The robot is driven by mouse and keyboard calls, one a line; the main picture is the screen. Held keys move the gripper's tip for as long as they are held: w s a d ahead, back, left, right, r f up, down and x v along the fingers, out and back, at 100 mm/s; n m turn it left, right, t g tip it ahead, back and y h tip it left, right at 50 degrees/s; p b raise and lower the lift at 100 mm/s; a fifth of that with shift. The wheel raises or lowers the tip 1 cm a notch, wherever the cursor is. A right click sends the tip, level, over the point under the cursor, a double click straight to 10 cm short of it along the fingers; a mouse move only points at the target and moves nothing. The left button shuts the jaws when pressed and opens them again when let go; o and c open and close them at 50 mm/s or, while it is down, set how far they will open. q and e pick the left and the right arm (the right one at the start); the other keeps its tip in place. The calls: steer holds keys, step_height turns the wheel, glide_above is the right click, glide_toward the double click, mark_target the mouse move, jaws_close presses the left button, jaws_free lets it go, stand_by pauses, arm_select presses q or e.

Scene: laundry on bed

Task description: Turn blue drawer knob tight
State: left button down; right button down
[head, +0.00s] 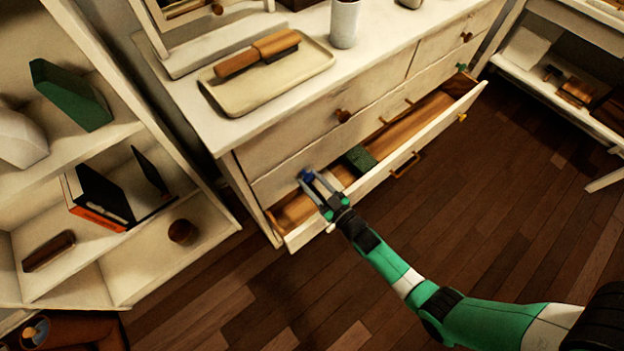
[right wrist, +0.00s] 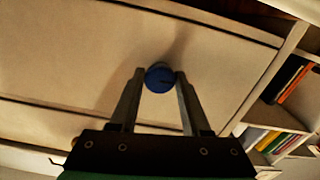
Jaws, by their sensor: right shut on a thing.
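The blue drawer knob (head: 307,174) sits on the left part of a closed drawer front of the cream dresser. It also shows in the right wrist view (right wrist: 159,77), round, between the fingertips. My right gripper (head: 308,177) reaches in from the lower right, over the open bottom drawer, and is shut on the blue knob. In the right wrist view the two fingers of my right gripper (right wrist: 159,80) touch the knob's left and right sides. My left gripper is not in view.
The open bottom drawer (head: 410,166) juts out below my right gripper, with a green item (head: 361,158) inside. A tray with a brush (head: 258,54) and a cup (head: 345,22) stand on the dresser. An open shelf (head: 160,265) stands at left. The wooden floor (head: 480,200) is clear.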

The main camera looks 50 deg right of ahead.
steer(key=m, duration=0.4)
steer(key=shift+m+p, duration=0.35)
steer(key=shift+m, duration=0.05)
steer(key=m, duration=0.5)
steer(key=shift+p, duration=0.3)
steer(key=m, duration=0.4)
steer(key=shift+m, duration=0.4)
steer(key=m, duration=0.5)
steer(key=shift+p, duration=0.4)
steer(key=shift+c, duration=1.9)
jaws_free()
